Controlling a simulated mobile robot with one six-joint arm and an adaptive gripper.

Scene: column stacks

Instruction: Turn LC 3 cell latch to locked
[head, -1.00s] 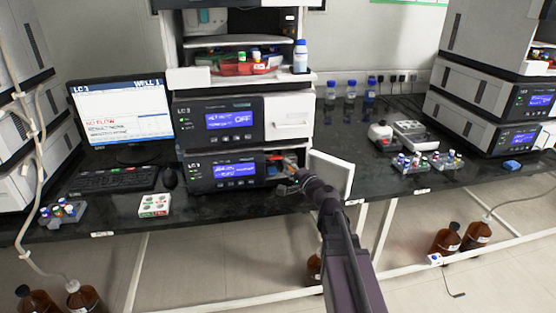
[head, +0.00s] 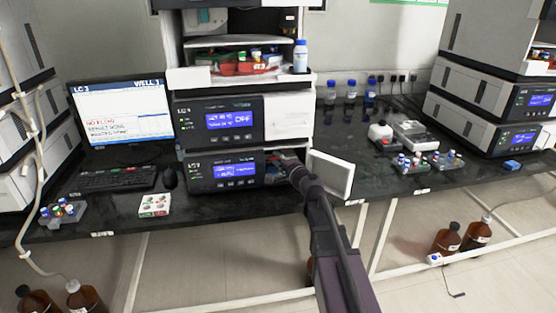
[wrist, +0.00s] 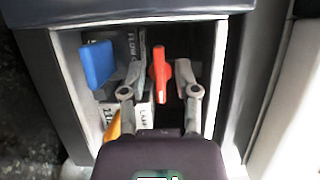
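The lower LC 3 module (head: 222,172) has an open compartment at its right end, with its white door (head: 331,175) swung out. My gripper (wrist: 162,68) reaches into this compartment in the wrist view. Its two fingers are apart, one on each side of an upright red lever (wrist: 160,72); no firm contact is visible. A blue lever (wrist: 98,63) is left of the fingers, beside a label (wrist: 125,52) that starts with "FLOW". An orange part (wrist: 113,127) is lower left, partly hidden by my gripper. I cannot tell from the labels which lever is the cell latch.
The compartment walls are close on both sides of my gripper. The open door stands just right of my arm. A monitor (head: 122,112), keyboard (head: 118,179) and a small box of colored caps (head: 154,205) are on the bench to the left.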

